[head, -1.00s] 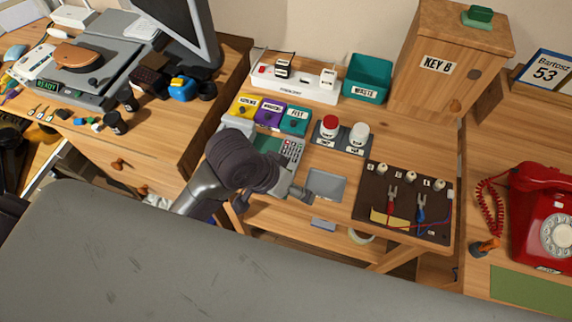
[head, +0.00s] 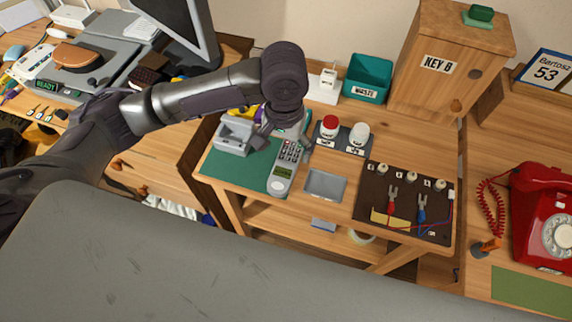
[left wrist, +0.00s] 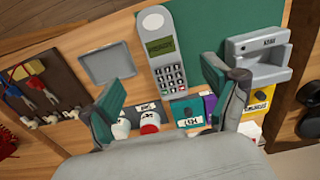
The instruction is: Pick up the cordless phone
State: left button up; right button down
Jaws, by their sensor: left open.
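The grey cordless phone (head: 284,170) lies face up on the green mat (head: 222,170) of the middle table, its screen end towards the front. In the left wrist view the phone (left wrist: 160,42) lies ahead, between my finger directions. My left gripper (head: 286,139) is above the keypad end of the phone, open and empty. In the left wrist view its two green-padded fingers (left wrist: 163,88) stand wide apart on either side of the phone's line. A grey cradle (head: 232,138) stands left of the phone; it also shows in the left wrist view (left wrist: 256,58). My right gripper is not in view.
A grey tray (head: 325,185) lies right of the phone. Red- and white-capped jars (head: 329,127) stand behind it. A teal waste bin (head: 367,78) and wooden key cabinet (head: 435,55) stand at the back. A red dial phone (head: 545,215) sits far right.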

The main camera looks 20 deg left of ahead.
pick_arm(q)
send_over(282, 172)
jog(key=f, duration=0.4)
jog(key=shift+w+d+f, duration=0.15)
jog(key=shift+w+d, duration=0.1)
jog(key=f, duration=0.5)
jog(key=shift+s+a+f, duration=0.1)
jog(key=shift+s+a, duration=0.1)
jog(key=shift+s, duration=0.05)
jog(key=c, duration=1.4)
